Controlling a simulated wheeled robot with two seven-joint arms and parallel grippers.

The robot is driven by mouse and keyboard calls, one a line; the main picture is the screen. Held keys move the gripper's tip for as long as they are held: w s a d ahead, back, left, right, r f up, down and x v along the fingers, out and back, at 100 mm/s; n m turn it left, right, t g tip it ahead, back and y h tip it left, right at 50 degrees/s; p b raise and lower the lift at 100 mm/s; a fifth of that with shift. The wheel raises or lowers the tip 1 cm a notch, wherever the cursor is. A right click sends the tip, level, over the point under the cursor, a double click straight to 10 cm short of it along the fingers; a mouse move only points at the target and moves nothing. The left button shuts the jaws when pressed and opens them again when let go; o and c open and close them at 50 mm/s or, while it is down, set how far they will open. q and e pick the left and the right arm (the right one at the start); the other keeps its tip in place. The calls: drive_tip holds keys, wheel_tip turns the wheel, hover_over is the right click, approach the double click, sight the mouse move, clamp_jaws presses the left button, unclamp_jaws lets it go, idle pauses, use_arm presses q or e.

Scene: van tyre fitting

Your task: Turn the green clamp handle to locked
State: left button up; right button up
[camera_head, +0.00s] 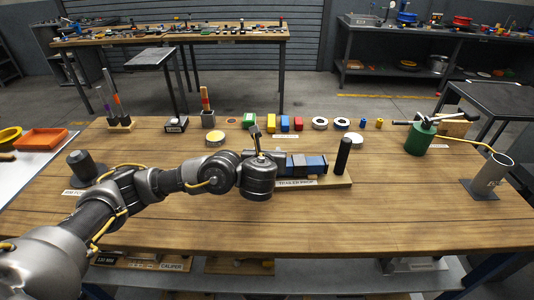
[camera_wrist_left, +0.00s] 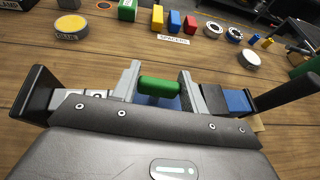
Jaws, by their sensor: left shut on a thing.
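The green clamp handle (camera_wrist_left: 159,87) lies crosswise between the two grey fingers of my left gripper (camera_wrist_left: 158,78) in the left wrist view. The fingers are shut on it. In the head view my left gripper (camera_head: 268,162) reaches down over the clamp fixture and hides the handle. The fixture's blue block (camera_head: 307,165) shows to the right of my gripper, and again in the left wrist view (camera_wrist_left: 238,101). A black upright post (camera_head: 343,155) stands at the fixture's right end. My right gripper is in neither view.
Behind the fixture stands a row of small parts, including a green block (camera_head: 248,119), a yellow block (camera_head: 285,123) and white-rimmed rings (camera_head: 320,123). A green canister (camera_head: 419,138) and a grey cylinder holder (camera_head: 490,176) stand at the right. The front wooden tabletop (camera_head: 330,225) is clear.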

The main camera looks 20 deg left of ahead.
use_arm(q)
drive_tip(key=shift+n+g+y, duration=0.3)
drive_tip(key=shift+n+y, duration=0.6)
drive_tip(key=shift+y, duration=0.1)
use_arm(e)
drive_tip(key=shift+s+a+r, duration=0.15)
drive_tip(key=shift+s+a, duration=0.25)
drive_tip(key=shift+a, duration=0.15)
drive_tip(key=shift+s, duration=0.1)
use_arm(q)
drive_tip(key=o, duration=1)
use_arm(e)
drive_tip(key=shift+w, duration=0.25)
